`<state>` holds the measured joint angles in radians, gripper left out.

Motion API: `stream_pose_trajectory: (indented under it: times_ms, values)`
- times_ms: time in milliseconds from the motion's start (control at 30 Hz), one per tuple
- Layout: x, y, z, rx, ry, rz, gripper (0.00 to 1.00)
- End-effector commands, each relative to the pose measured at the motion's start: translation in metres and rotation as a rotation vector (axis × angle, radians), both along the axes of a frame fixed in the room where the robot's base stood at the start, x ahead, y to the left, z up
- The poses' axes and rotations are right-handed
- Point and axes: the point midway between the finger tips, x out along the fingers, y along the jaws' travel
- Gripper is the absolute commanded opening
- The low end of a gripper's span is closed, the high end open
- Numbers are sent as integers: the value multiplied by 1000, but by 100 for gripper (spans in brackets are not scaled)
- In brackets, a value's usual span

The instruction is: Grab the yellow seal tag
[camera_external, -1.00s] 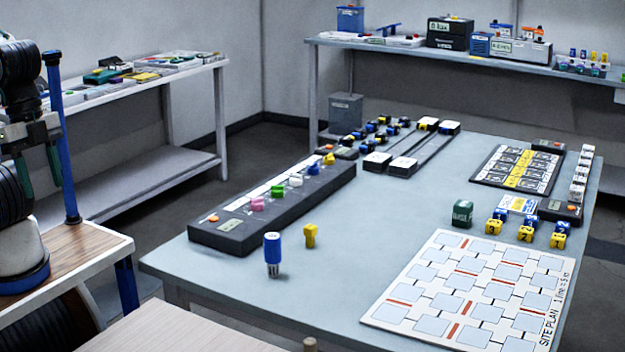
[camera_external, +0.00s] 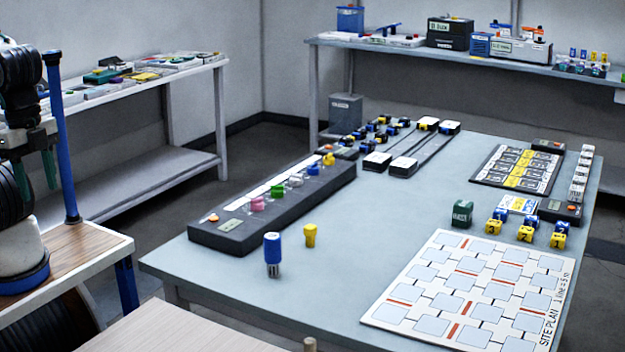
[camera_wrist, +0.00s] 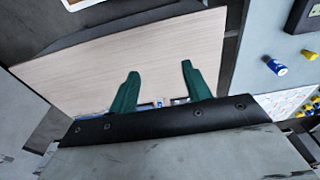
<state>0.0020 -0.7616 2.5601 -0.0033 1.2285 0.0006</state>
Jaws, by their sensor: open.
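A small yellow piece (camera_external: 310,235) stands alone on the grey table, just right of a blue-and-white bottle (camera_external: 273,254). Another yellow piece (camera_external: 328,159) sits at the far end of a dark rack, in line with green, pink and white pieces. I cannot tell from any label which is the seal tag. My gripper (camera_external: 38,186) is at the far left, well away from both. In the wrist view my gripper (camera_wrist: 160,68) has its green fingers apart, with nothing between them. The lone yellow piece (camera_wrist: 310,54) shows there at the right edge.
The dark rack (camera_external: 235,238) runs along the table's left side. A white site plan board (camera_external: 400,312) lies at the front right, with yellow-and-blue blocks (camera_external: 526,234) behind it. A blue post (camera_external: 62,140) stands beside my gripper. The middle of the table is clear.

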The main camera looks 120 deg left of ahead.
Motion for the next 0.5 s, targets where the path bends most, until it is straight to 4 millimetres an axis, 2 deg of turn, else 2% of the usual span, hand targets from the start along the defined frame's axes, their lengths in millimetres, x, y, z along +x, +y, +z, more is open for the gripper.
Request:
stream_pose_trajectory:
  times_ms: [300,367,500]
  values:
    - [5,0,1,-16,8,26,49]
    - [12,-1,2,-46,22,68,49]
    - [47,1,5,-174,73,253,49]
